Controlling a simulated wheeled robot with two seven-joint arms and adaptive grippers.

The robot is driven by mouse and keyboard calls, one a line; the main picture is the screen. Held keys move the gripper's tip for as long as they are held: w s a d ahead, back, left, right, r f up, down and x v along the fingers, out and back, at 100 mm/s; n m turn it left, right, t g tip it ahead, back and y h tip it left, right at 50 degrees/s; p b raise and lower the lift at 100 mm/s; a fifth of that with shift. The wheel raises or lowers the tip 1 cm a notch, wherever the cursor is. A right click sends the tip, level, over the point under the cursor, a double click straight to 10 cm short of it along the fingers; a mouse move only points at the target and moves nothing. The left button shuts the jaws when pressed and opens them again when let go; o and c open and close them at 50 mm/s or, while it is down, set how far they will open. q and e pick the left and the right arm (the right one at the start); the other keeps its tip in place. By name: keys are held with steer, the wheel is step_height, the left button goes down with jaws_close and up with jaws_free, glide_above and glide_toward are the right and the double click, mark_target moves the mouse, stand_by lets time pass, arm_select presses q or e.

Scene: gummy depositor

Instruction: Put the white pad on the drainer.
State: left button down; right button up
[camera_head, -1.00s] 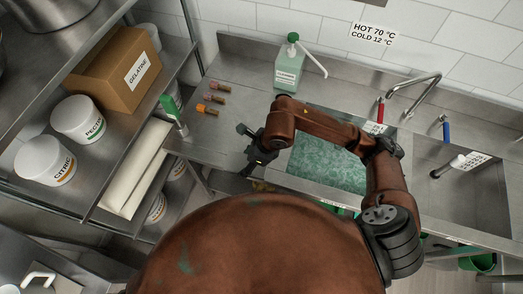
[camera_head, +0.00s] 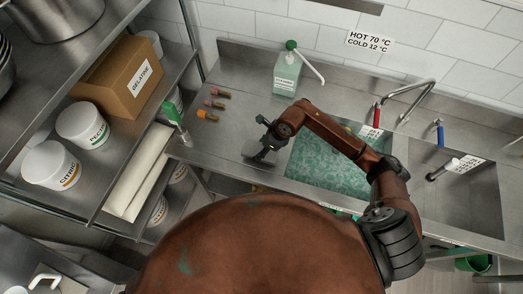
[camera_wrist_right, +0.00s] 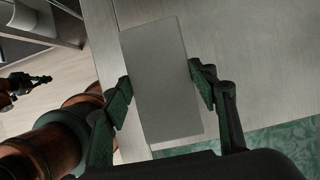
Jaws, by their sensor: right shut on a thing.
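The pad (camera_wrist_right: 160,75) is a flat, pale grey-white rectangular block in the right wrist view. My right gripper (camera_wrist_right: 161,91) is shut on it, with a dark finger pad on each long side. In the head view my right gripper (camera_head: 262,150) is over the bare steel drainer (camera_head: 225,145), left of the sink with green, patterned contents (camera_head: 325,170). The pad is hard to make out there, and I cannot tell whether it touches the steel. A dark gripper of my left arm (camera_wrist_right: 27,84) shows small at the left of the right wrist view; its jaws are unclear.
A green pump bottle (camera_head: 286,75) stands at the back of the steel. Several small brown and orange bottles (camera_head: 212,104) lie to the left. A green-and-white brush-like item (camera_head: 175,118) is at the left edge. A shelf holds the gelatine box (camera_head: 125,80) and white tubs (camera_head: 82,125).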

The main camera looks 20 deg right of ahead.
steer(key=shift+w+d+f, duration=0.15)
steer(key=shift+d+f, duration=0.05)
steer(key=shift+f, duration=0.15)
step_height(320, 180, down, 2)
steer(key=shift+f+p, duration=0.1)
steer(key=shift+p, duration=0.55)
steer(key=shift+f, duration=0.4)
steer(key=shift+f, duration=0.15)
steer(key=o, duration=1.1)
steer(key=shift+d+r, duration=0.15)
steer(key=shift+r, duration=0.3)
steer(key=b+v, duration=0.2)
steer(key=v, duration=0.9)
steer(key=shift+r, duration=0.15)
